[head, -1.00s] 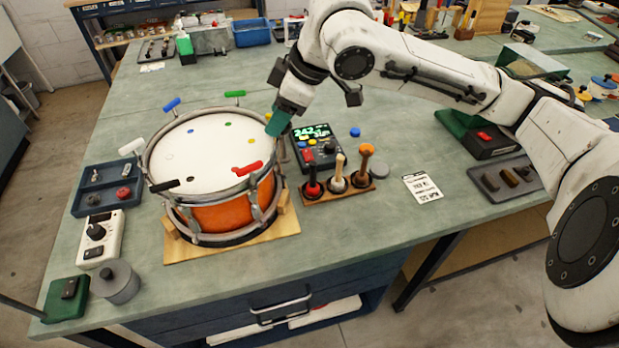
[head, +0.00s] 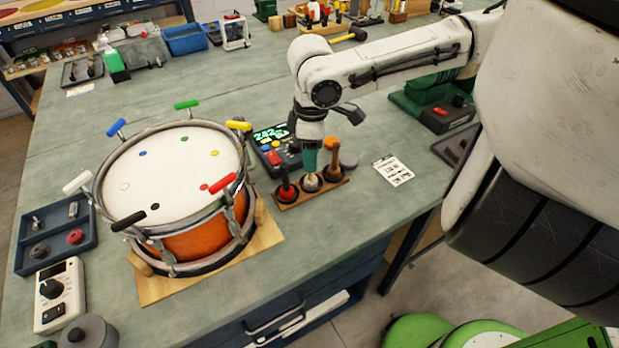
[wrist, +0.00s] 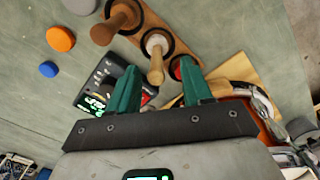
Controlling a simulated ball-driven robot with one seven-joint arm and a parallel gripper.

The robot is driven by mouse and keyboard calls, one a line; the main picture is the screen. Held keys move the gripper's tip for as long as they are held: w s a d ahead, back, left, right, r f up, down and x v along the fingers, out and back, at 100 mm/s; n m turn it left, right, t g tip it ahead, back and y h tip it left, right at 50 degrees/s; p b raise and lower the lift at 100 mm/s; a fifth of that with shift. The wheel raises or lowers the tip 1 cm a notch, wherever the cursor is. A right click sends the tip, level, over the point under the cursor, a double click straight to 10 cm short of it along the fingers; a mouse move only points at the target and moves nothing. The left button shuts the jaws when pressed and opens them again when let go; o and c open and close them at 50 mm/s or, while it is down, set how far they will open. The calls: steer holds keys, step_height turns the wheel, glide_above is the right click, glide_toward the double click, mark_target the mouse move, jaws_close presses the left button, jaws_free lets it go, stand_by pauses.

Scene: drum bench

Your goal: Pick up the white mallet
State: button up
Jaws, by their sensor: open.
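The white mallet (head: 311,183) stands in the middle slot of a small wooden rack (head: 283,205), pale handle up. In the wrist view the white mallet's handle (wrist: 157,72) shows in the gap between the fingertips, with clear space at each side. My gripper (head: 310,166) is open and points down just over it; its green fingers also show in the wrist view (wrist: 159,66). The red mallet (head: 285,185) is at the left in the rack, and a brown-handled mallet (head: 334,158) is at the right. One finger partly hides the red mallet in the wrist view.
The drum (head: 190,240) with coloured key handles stands on a wooden board left of the rack. A control box with a lit display (head: 272,148) is close behind the rack. A white card (head: 393,170) lies right, with free bench around it.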

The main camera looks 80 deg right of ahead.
mark_target(311, 179)
steer(key=shift+d+f, duration=0.2)
steer(key=shift+f, duration=2.5)
steer(key=shift+c, duration=0.3)
jaws_close()
